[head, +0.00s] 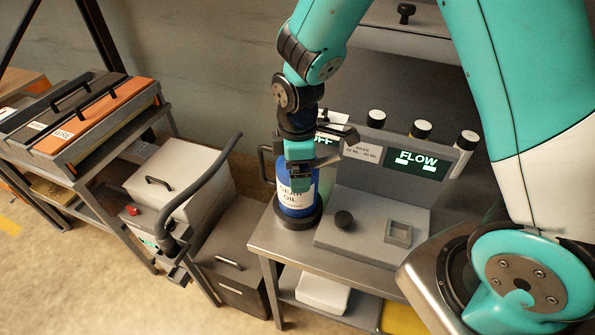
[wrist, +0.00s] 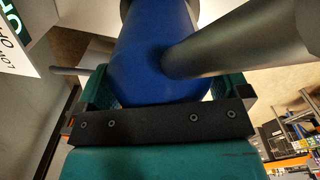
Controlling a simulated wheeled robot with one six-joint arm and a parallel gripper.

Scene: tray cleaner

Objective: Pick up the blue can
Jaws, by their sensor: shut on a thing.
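The blue can (head: 298,207) carries a white label reading "GEAR OIL" and stands upright at the left end of the grey metal table, seated in or on a dark round base. My gripper (head: 300,172) reaches down to its upper part and is shut on it. In the wrist view, the blue can (wrist: 150,60) fills the space between the teal fingers (wrist: 165,100). A grey cylindrical part, perhaps its handle or spout (wrist: 230,45), juts out to the right. My gripper hides the can's top in the head view.
A grey dispenser unit (head: 380,195) with a green "FLOW" display (head: 415,164), a knob (head: 343,219) and several white bottles stands right beside the can. Toolboxes (head: 98,118) lie on a far-left rack.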

